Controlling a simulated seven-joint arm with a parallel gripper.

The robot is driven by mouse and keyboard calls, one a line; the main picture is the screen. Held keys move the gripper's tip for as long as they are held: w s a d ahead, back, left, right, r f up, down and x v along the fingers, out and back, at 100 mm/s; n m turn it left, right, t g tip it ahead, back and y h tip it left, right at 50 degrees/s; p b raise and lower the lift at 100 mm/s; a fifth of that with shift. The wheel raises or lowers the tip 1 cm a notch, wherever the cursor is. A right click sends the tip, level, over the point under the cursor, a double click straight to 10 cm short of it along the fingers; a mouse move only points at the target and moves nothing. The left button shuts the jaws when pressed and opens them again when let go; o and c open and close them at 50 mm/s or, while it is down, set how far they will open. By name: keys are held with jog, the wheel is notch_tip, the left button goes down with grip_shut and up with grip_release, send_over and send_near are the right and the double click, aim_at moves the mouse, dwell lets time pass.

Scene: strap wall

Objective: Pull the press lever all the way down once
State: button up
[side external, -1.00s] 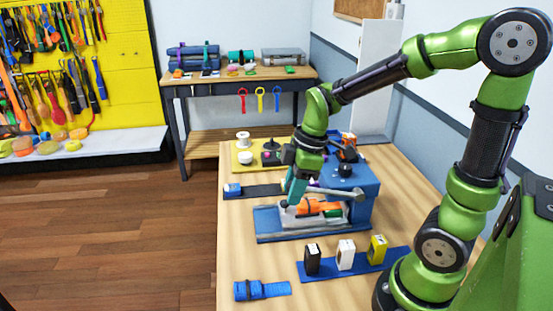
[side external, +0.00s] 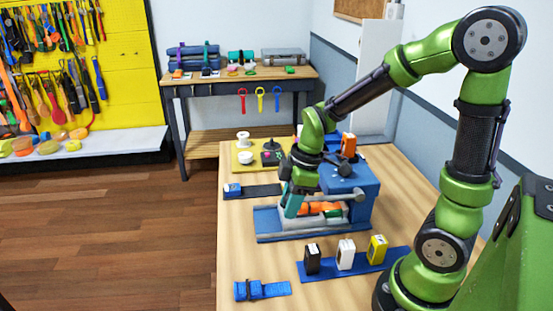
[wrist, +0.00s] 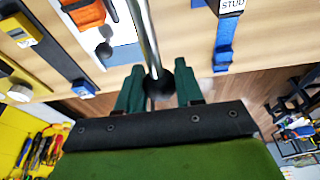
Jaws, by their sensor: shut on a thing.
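The press is a blue box (side external: 352,182) on a blue and grey base (side external: 270,226) on the wooden table. Its lever (side external: 335,197) is a grey metal bar that runs left from the box toward my gripper (side external: 292,205), low over the base. In the wrist view the lever (wrist: 147,35) is a shiny rod ending in a black ball knob (wrist: 157,82). My gripper (wrist: 158,88) is shut on the knob, with a green finger on each side. An orange piece (side external: 316,208) lies on the press bed under the lever. The knob is hidden in the side view.
A blue strip (side external: 328,269) with black, white and yellow blocks lies in front of the press. A rolled blue strap (side external: 262,290) lies nearer. A yellow board (side external: 243,158) with spools stands behind. The table's left edge is close to the press base.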

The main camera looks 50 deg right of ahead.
jog(key=shift+f, duration=1)
jog(key=shift+f, duration=0.2)
jog(key=shift+s+d+f, duration=0.15)
jog(key=shift+f, duration=0.9)
jog(key=shift+s+d+f, duration=0.15)
jog(key=shift+s+f, duration=0.05)
jog(key=shift+f, duration=0.45)
jog(key=shift+r, duration=0.15)
